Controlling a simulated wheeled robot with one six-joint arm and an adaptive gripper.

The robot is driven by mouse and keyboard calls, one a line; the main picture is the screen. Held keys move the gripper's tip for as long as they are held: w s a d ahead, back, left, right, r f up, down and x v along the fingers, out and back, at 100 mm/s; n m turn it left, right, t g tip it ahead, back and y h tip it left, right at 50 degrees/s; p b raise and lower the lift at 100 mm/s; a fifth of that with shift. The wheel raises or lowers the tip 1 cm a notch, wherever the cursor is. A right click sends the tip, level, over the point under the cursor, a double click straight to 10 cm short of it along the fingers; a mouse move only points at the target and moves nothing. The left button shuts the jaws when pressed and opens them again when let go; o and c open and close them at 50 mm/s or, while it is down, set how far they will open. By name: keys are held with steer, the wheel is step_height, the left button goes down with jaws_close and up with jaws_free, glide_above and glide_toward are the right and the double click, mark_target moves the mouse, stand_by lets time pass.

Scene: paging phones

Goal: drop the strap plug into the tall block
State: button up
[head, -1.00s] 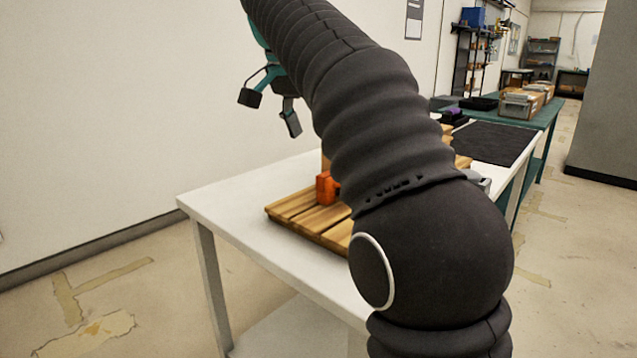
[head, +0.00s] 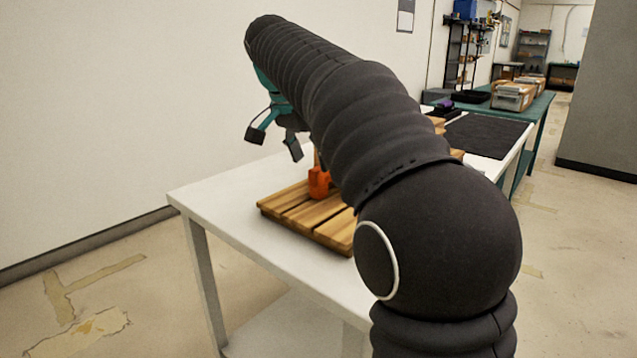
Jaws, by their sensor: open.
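My gripper (head: 275,143) is open and empty. It hangs in the air above the white table, left of and higher than an orange object (head: 319,183) on the slatted wooden board. I cannot tell whether this orange object is the strap plug. A sliver of light wood shows just above it, mostly behind my arm; I cannot tell whether it belongs to the tall block. My arm hides the middle and right of the board, and no strap plug or tall block can be made out for certain.
The slatted wooden board (head: 290,212) lies on the white table (head: 222,203), whose left end is bare. A dark mat (head: 484,135) lies farther back. A green table (head: 541,104) with boxes (head: 513,96) stands beyond. A wall runs along the left.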

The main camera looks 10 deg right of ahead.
mark_target(318, 170)
steer(key=x, duration=0.5)
steer(key=shift+d+r, duration=0.1)
steer(key=shift+d, duration=0.1)
jaws_close()
steer(key=shift+r, duration=0.1)
